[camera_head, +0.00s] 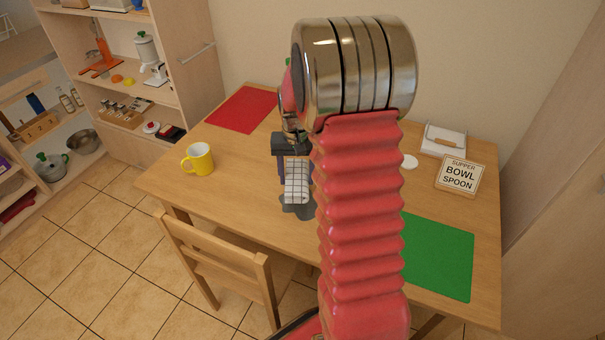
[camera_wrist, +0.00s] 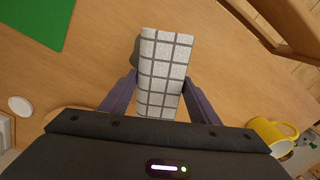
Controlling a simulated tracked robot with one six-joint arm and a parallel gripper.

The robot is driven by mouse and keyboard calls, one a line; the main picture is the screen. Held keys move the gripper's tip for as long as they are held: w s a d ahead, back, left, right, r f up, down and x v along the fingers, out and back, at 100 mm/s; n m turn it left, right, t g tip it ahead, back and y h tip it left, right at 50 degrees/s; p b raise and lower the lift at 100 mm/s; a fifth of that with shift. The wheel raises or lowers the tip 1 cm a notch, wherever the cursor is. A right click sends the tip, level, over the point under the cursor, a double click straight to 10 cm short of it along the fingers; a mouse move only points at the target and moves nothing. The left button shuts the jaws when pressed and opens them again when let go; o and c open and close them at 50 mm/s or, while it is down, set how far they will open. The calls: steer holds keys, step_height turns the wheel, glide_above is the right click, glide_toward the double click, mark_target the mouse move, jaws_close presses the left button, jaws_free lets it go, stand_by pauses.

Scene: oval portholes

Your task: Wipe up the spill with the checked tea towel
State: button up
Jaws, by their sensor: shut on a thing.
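The checked tea towel (camera_head: 296,182), white with dark grid lines, is folded into a narrow pad. In the wrist view the towel (camera_wrist: 162,70) sits between the two fingers of my gripper (camera_wrist: 160,84), which is shut on it. In the head view my gripper (camera_head: 295,172) points down over the table, partly hidden by my arm. A dark grey patch (camera_head: 296,211), apparently the spill, shows at the towel's lower end. In the wrist view only a sliver of the patch (camera_wrist: 135,52) shows beside the towel. I cannot tell whether the towel touches the table.
On the wooden table (camera_head: 240,187) are a yellow mug (camera_head: 199,159), a red mat (camera_head: 243,108), a green mat (camera_head: 440,256), a white disc (camera_head: 409,161), a white holder (camera_head: 443,140) and a lettered block (camera_head: 460,175). A chair (camera_head: 215,250) stands at the front edge.

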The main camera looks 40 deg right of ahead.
steer(key=shift+s+d+f, duration=0.1)
steer(key=shift+s+d, duration=0.15)
steer(key=shift+d, duration=0.15)
steer(key=shift+f, duration=3.9)
steer(key=shift+f, duration=0.5)
steer(key=shift+s+d+r, duration=0.1)
steer(key=shift+s+d, duration=0.55)
steer(key=shift+d, duration=0.35)
steer(key=shift+d, duration=0.1)
